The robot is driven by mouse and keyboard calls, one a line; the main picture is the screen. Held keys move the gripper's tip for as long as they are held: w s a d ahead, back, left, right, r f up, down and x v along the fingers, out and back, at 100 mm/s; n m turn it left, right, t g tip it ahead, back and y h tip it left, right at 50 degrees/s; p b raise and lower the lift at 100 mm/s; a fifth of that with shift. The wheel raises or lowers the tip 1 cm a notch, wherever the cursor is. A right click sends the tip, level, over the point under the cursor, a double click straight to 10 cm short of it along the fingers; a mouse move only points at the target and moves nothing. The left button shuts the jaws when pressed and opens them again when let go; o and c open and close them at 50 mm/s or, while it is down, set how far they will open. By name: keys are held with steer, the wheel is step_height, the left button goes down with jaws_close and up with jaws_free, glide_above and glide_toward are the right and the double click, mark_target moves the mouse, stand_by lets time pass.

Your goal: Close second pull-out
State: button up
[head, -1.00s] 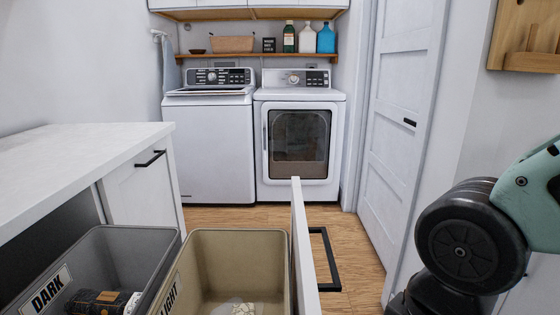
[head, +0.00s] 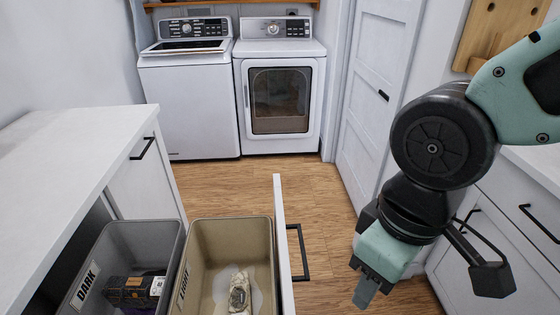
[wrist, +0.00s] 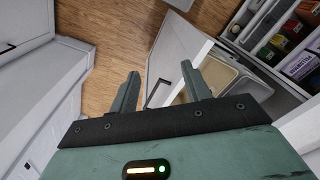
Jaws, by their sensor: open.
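The pull-out is open on the left in the head view, with its white front panel (head: 282,245) seen nearly edge-on and a black bar handle (head: 298,252) on its outer face. It carries a grey bin labelled DARK (head: 160,240) and a beige bin labelled LIGHT (head: 230,222). My gripper (head: 364,290) is to the right of the handle, apart from it and pointing down. In the wrist view my gripper (wrist: 160,95) is open and empty, and the panel (wrist: 190,62) and handle (wrist: 157,92) show beyond its fingers.
A white counter (head: 60,150) is at left. A washer (head: 188,95) and dryer (head: 280,90) stand at the back. White cabinets (head: 500,225) are at right. Open wood floor (head: 225,180) lies between. In the wrist view, an open compartment with several packages (wrist: 285,40) shows at upper right.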

steer(key=shift+f, duration=0.1)
steer(key=c, duration=0.5)
steer(key=shift+f, duration=0.3)
jaws_close()
steer(key=w+d+f+m+y+b, duration=0.3)
steer(key=w+f+m+y+b, duration=0.3)
steer(key=f+m, duration=0.4)
steer(key=w+d+f+m+y+b, duration=0.2)
steer(key=w+f+m+y+b, duration=0.4)
steer(key=f, duration=0.5)
steer(key=w+d+f+m+y+b, duration=0.3)
steer(key=w+f+m+y+b, duration=0.25)
steer(key=f+m, duration=0.5)
steer(key=a+b, duration=0.1)
steer(key=a, duration=1.3)
steer(key=shift+s+a+n, duration=0.2)
steer(key=shift+s+n, duration=0.15)
steer(key=shift+n, duration=0.1)
